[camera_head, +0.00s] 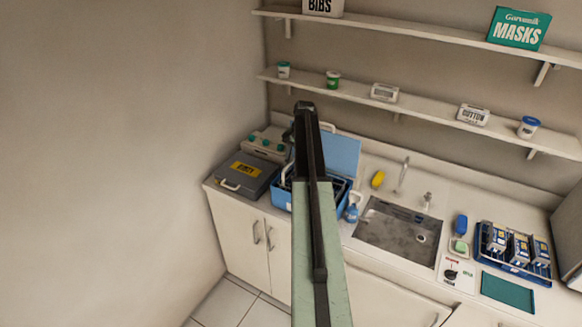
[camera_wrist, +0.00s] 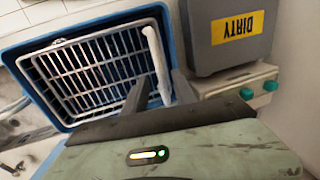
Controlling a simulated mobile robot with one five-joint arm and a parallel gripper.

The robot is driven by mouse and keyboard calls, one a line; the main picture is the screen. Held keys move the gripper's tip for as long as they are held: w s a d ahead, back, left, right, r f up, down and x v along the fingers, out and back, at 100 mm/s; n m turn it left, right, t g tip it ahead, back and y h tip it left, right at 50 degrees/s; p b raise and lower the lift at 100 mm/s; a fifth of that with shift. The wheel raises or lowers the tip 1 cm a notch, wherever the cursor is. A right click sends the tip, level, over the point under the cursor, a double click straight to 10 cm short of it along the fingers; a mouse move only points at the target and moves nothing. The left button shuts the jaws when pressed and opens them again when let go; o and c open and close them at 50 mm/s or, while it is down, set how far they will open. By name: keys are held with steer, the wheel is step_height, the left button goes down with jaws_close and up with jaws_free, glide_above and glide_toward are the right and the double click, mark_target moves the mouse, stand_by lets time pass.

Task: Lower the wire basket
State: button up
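The wire basket (camera_wrist: 90,66) is a pale grid-sided basket with a white handle (camera_wrist: 153,52). In the wrist view it sits within the outline of a blue tub (camera_wrist: 35,100); how deep it sits I cannot tell. The white handle stands between the two dark fingers of my gripper (camera_wrist: 161,80), which close in on it from both sides. In the head view the blue tub (camera_head: 282,198) is on the counter, with its blue lid (camera_head: 342,153) raised behind. My arm hides the gripper and much of the basket there.
A grey box labelled DIRTY (camera_wrist: 230,30) stands close beside the tub, also seen in the head view (camera_head: 243,175), with a teal-knobbed unit (camera_head: 266,143) behind it. A blue bottle (camera_head: 352,213) and the sink (camera_head: 395,235) are to the right. Shelves run above.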

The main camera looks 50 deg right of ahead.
steer(key=shift+r, duration=0.1)
steer(key=shift+c, duration=0.3)
jaws_close()
steer(key=shift+s, duration=0.15)
stand_by(0.9)
